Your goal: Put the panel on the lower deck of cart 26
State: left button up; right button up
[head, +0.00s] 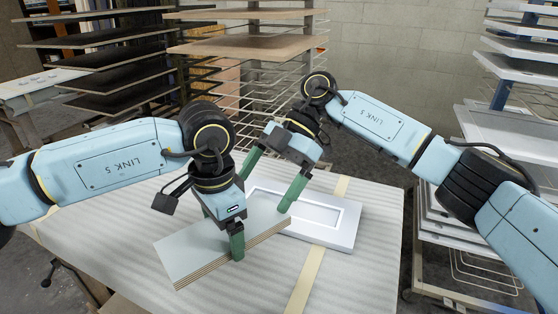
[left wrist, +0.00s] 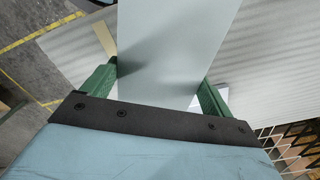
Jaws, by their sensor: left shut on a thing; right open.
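A flat grey panel (head: 190,250) with a layered plywood edge is over the padded top (head: 350,280) in the head view. My left gripper (head: 232,240) is shut on it, with one green finger in front of its near edge. In the left wrist view the panel (left wrist: 175,50) passes between the two fingers (left wrist: 155,88). Whether it touches the padding is unclear. My right gripper (head: 272,178) is open above the panel's far right end, its fingers wide apart; contact is unclear. No number 26 is readable, and no lower deck can be made out.
A white framed door (head: 335,222) lies on the padding just behind the panel. A tan strip (head: 306,275) crosses the padding. Shelf racks with dark and brown boards (head: 245,46) stand behind. A rack of white panels (head: 510,130) stands at right. The padding's front right is clear.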

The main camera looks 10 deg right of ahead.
aim_at(250, 215)
jog(key=x, duration=0.6)
jog(key=c, duration=0.9)
pick_arm(q)
jog(key=o, duration=1.1)
pick_arm(e)
jog(key=shift+c, duration=1.1)
